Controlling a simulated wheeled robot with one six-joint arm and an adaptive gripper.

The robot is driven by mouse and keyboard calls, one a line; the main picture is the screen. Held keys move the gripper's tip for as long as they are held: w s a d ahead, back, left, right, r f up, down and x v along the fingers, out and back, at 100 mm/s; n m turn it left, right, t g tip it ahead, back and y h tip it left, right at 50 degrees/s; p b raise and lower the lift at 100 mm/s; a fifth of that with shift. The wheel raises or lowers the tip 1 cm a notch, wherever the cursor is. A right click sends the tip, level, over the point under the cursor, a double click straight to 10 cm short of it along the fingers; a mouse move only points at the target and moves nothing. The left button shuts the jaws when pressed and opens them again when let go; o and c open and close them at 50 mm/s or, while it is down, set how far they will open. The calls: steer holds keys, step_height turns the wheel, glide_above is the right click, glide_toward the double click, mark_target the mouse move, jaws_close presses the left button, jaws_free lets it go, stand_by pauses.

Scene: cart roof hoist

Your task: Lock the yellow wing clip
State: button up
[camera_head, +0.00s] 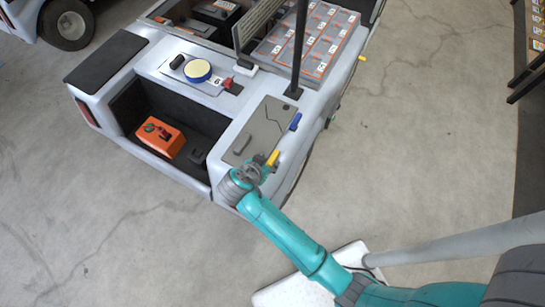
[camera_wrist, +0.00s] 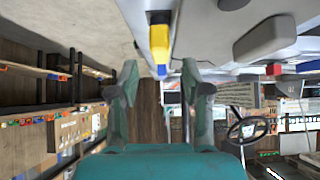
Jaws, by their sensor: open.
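The yellow wing clip (camera_head: 273,158) sticks up at the near right edge of a grey lid (camera_head: 262,128) on the cart. In the wrist view the yellow clip (camera_wrist: 160,42) is at the top centre, with a small blue piece just below it. My gripper (camera_head: 264,167) is right by the clip, and its exact gap to it is hard to judge in the head view. In the wrist view my gripper (camera_wrist: 159,75) is open, with one finger on each side of the clip's line and nothing held between them.
A blue clip (camera_head: 296,121) sits farther along the same lid edge. A dark upright post (camera_head: 299,50) rises behind the lid. An orange box (camera_head: 160,138) lies in the open bay at left. Bare floor (camera_head: 430,130) is free right of the cart.

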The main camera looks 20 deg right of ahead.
mark_target(272, 158)
steer(key=shift+x, duration=2.55)
jaws_close()
